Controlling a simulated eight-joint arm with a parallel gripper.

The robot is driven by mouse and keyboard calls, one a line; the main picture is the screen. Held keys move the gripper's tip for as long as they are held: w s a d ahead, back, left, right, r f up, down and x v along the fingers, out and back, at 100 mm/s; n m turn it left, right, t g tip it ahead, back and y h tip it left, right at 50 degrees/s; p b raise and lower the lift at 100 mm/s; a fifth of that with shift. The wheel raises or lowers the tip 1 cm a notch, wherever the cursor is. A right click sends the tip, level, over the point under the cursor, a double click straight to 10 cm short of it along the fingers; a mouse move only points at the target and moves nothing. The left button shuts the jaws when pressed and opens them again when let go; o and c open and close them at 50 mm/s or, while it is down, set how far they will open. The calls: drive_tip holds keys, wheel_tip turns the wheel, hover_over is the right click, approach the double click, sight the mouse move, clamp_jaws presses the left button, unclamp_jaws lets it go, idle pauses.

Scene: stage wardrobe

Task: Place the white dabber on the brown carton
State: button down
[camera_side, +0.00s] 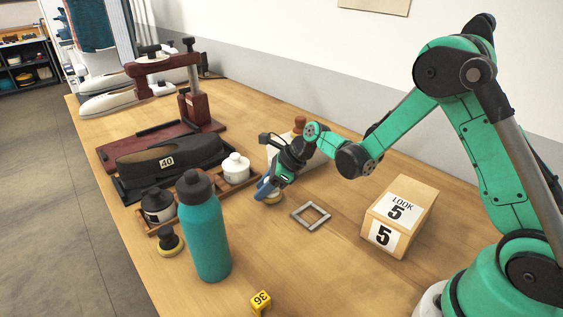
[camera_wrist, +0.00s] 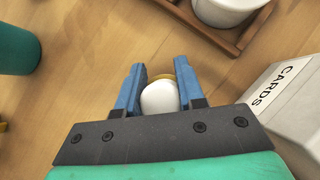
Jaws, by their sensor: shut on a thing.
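The white dabber (camera_wrist: 160,97) is between the blue fingers of my gripper (camera_wrist: 160,82) in the wrist view, with a bit of its yellowish base showing beyond its white top. In the side view my gripper (camera_side: 267,187) points down near the middle of the table, and the dabber's base (camera_side: 275,199) shows at the fingertips. I cannot tell whether the base touches the table.
A flat grey square frame (camera_side: 298,217) lies between gripper and carton. A white "CARDS" box (camera_wrist: 292,100) is close beside my gripper. A teal bottle (camera_side: 207,235), black dabber (camera_side: 169,241), yellow "36" marker (camera_side: 260,302) and wooden tray (camera_side: 196,201) with jars stand left.

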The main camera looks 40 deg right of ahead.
sight(401, 213)
wheel_tip(401, 213, up, 18)
drive_tip(key=s+d+r+m+t+h, duration=0.2)
drive_tip(key=s+d+r+m, duration=0.4)
drive_tip(key=s+d, duration=0.4)
drive_tip(key=s+d+r+m+h, duration=0.25)
drive_tip(key=s+d, duration=0.25)
drive_tip(key=s, duration=0.4)
wheel_tip(401, 213, down, 20)
drive_tip(key=shift+s+h, duration=0.15)
drive_tip(key=shift+h, duration=0.2)
drive_tip(key=shift+a, duration=0.1)
drive_tip(key=shift+f, duration=0.15)
drive_tip(key=c, duration=0.5)
unclamp_jaws()
drive_tip(key=shift+c, duration=0.2)
drive_tip(key=shift+r, duration=0.2)
